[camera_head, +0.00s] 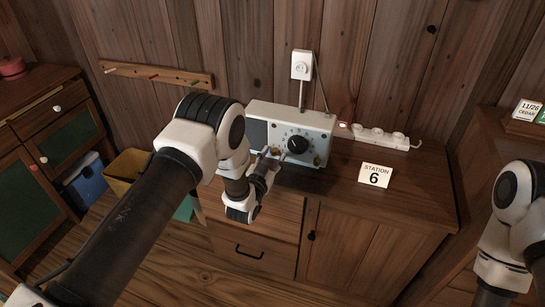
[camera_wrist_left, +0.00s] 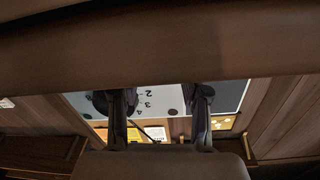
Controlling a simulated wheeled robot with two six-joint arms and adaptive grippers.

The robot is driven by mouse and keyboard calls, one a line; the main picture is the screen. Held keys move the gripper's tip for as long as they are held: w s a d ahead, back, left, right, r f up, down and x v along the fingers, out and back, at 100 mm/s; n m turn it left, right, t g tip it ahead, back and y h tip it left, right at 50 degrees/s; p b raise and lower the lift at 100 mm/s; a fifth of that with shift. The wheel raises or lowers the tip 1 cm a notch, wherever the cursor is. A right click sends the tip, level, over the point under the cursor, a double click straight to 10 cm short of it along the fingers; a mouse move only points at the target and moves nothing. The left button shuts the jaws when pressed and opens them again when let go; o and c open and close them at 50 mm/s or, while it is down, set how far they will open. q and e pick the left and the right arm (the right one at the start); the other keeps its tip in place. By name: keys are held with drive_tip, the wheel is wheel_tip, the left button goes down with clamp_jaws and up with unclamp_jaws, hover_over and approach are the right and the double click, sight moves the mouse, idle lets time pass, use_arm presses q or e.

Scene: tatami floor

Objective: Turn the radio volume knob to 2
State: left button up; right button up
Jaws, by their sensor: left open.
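The radio (camera_head: 300,117) is a pale box on top of the wooden cabinet, against the wall. Its round black knob (camera_head: 298,144) is on the front, with dial marks around it. My left gripper (camera_head: 276,153) is open and empty in front of the radio, its fingertips just left of the knob. In the left wrist view the gripper (camera_wrist_left: 160,95) spans part of the radio's front (camera_wrist_left: 160,102), where 2, 3 and 4 can be read. A dark round part beside the left finger there is partly hidden. I cannot tell whether the fingers touch the knob or where it points.
A "STATION 6" card (camera_head: 374,176) and a white power strip (camera_head: 381,137) are right of the radio. A wall outlet (camera_head: 301,66) with a cable is above it. The cabinet top (camera_head: 425,195) is clear at its right. My right arm shows at the right edge.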

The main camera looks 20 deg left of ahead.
use_arm(q)
drive_tip(key=shift+r, duration=0.1)
clamp_jaws()
drive_tip(key=shift+m, duration=0.4)
drive_tip(key=m+b, duration=0.1)
drive_tip(key=m, duration=0.3)
drive_tip(key=shift+b, duration=0.35)
drive_tip(key=m, duration=0.2)
drive_tip(key=m+b, duration=0.1)
drive_tip(key=m, duration=0.1)
drive_tip(key=shift+d+f+m, duration=0.1)
drive_tip(key=shift+f+m, duration=0.1)
drive_tip(key=shift+m, duration=0.2)
drive_tip(key=m+b, duration=0.2)
drive_tip(key=m, duration=0.3)
drive_tip(key=m+b, duration=0.2)
drive_tip(key=m, duration=0.2)
drive_tip(key=shift+m+y, duration=0.3)
drive_tip(key=shift+m, duration=0.1)
